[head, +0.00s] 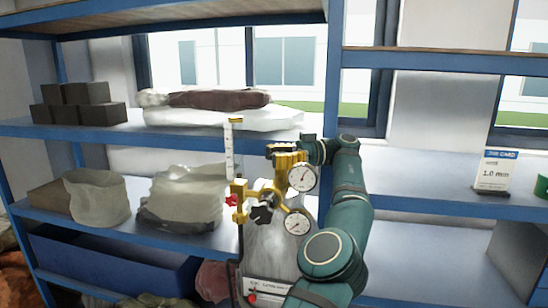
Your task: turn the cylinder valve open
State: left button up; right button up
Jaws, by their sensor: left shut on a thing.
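A grey gas cylinder (270,250) stands upright in front of the blue shelving, low in the middle of the head view. Its brass valve (289,160) is at the top, partly hidden by my gripper. A brass regulator with an upper gauge (303,177), a lower gauge (297,223) and a black knob (262,212) is fitted beside it. A clear flow tube (229,150) rises at its left. My left gripper (284,150) is shut on the top of the valve, reaching in from the right. My right gripper is out of view.
Blue shelving (333,100) surrounds the cylinder. Dark blocks (80,104), wrapped bundles (215,105) and pale sacks (183,197) lie on the left shelves. A white sign (496,170) stands on the right shelf, which is otherwise mostly clear.

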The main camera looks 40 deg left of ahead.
pick_arm(q)
jog(key=o, duration=1.3)
jog(key=shift+w+d, duration=0.15)
jog(key=shift+m+t+y, duration=0.6)
jog(key=shift+y, duration=0.3)
